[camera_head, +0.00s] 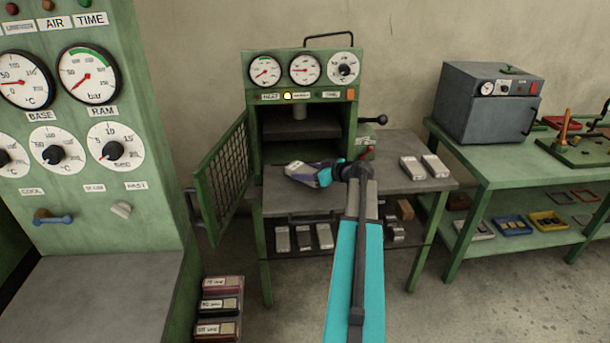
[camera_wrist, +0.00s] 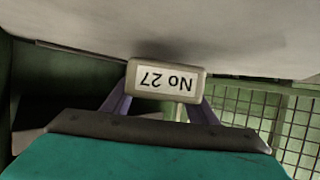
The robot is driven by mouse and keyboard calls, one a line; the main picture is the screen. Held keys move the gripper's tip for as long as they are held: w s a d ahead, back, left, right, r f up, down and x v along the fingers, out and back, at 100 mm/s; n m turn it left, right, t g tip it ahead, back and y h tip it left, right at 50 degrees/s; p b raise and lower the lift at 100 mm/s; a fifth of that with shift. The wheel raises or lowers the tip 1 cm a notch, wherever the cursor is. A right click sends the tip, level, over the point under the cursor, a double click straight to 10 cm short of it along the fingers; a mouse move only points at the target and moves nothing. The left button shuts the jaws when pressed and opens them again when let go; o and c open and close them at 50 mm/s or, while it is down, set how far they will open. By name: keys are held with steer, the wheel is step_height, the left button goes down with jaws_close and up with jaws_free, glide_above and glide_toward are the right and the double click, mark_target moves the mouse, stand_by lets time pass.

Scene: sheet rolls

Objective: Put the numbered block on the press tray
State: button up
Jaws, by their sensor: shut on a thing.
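The numbered block (camera_wrist: 166,81) is pale grey with a white label reading "No 27", upside down in the wrist view. My gripper (camera_head: 312,174) is shut on it, with one purple finger at each side. In the head view the block (camera_head: 299,169) is held low in front of the press opening, over the front of the bench. I cannot tell whether it touches a surface. The small green press (camera_head: 350,96) stands open, with a dark flat plate (camera_head: 285,128) inside that may be its tray. My arm hides part of the bench.
The mesh door (camera_head: 222,178) stands open at the left of the opening. A black-knobbed lever (camera_head: 372,120) sticks out at the right. Two pale blocks (camera_head: 423,167) lie on the bench (camera_head: 400,184) at right. More blocks (camera_head: 304,238) lie on the shelf below.

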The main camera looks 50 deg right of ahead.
steer(key=shift+f, duration=0.65)
steer(key=shift+f, duration=0.15)
steer(key=o, duration=1.4)
steer(key=shift+s, duration=0.1)
steer(key=b+v, duration=0.2)
steer(key=v, duration=1)
steer(key=shift+b, duration=0.3)
steer(key=shift+a, duration=0.1)
